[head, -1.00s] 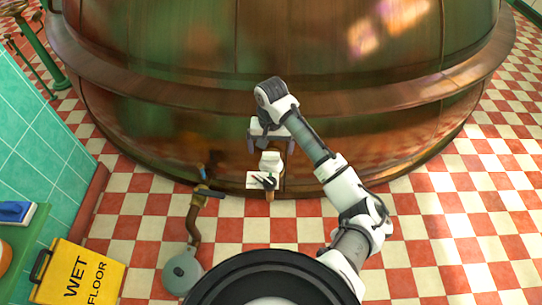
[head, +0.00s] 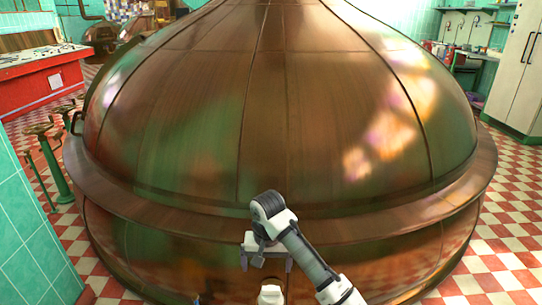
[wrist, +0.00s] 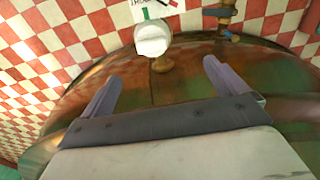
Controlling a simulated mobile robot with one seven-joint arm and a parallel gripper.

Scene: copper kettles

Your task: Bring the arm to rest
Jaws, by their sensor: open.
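My gripper (head: 266,262) hangs in front of the lower wall of the big copper kettle (head: 290,120), below its projecting rim. In the wrist view my gripper (wrist: 160,72) shows two grey fingers spread wide, with nothing between them. My arm reaches up from the lower right in the head view and bends down at the wrist. A white fitting (wrist: 152,38) lies beyond the fingertips, apart from them; its top also shows at the bottom edge of the head view (head: 270,294).
A brass valve with a blue part (wrist: 228,30) sits right of the white fitting. Green pedestals (head: 50,165) stand left of the kettle, with a red console (head: 40,85) behind. A teal tiled wall (head: 30,240) is close at left. Checkered floor (head: 505,255) is clear at right.

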